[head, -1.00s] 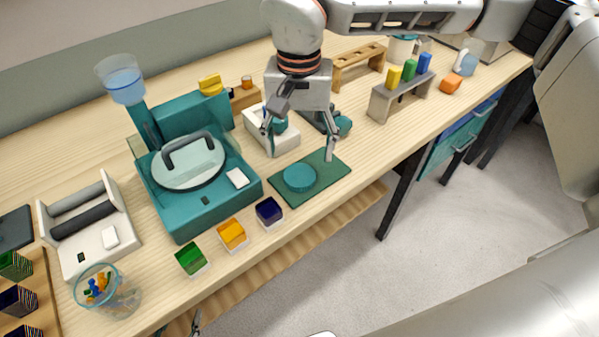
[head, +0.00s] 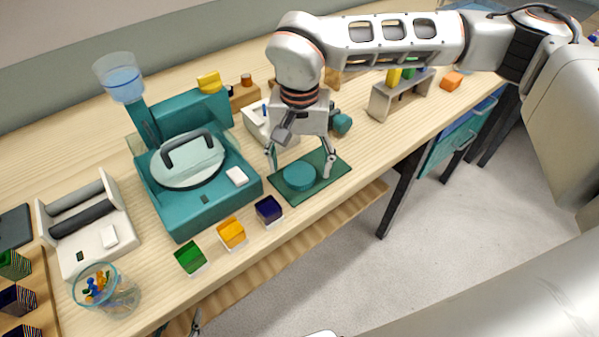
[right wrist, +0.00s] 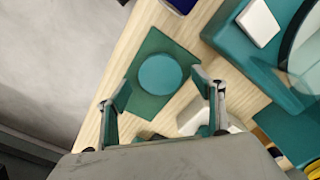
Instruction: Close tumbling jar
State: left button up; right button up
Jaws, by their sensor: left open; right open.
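A teal round lid (head: 299,177) lies flat on a dark green mat (head: 335,165) near the table's front edge. In the right wrist view, the lid (right wrist: 160,75) and mat (right wrist: 150,105) lie just beyond my fingers. My right gripper (head: 301,163) is open and empty above the lid, one finger towards each side; it also shows in the right wrist view (right wrist: 161,97). An open clear jar (head: 118,297) with small coloured pieces inside stands upright at the front left. My left gripper (head: 195,325) is open at the bottom edge, mostly out of frame.
A white roller stand (head: 108,237) is behind the jar. A teal machine (head: 190,205) with a round handled cover (head: 190,172) stands between jar and mat. Green (head: 190,257), orange (head: 231,233) and dark blue (head: 268,210) blocks line the front edge.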

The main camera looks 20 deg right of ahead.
aim_at(300, 173)
jog(key=shift+f, duration=0.7)
jog(key=c, duration=0.8)
jog(key=shift+r, duration=0.1)
notch_tip(300, 173, up, 20)
jog(key=p, duration=0.1)
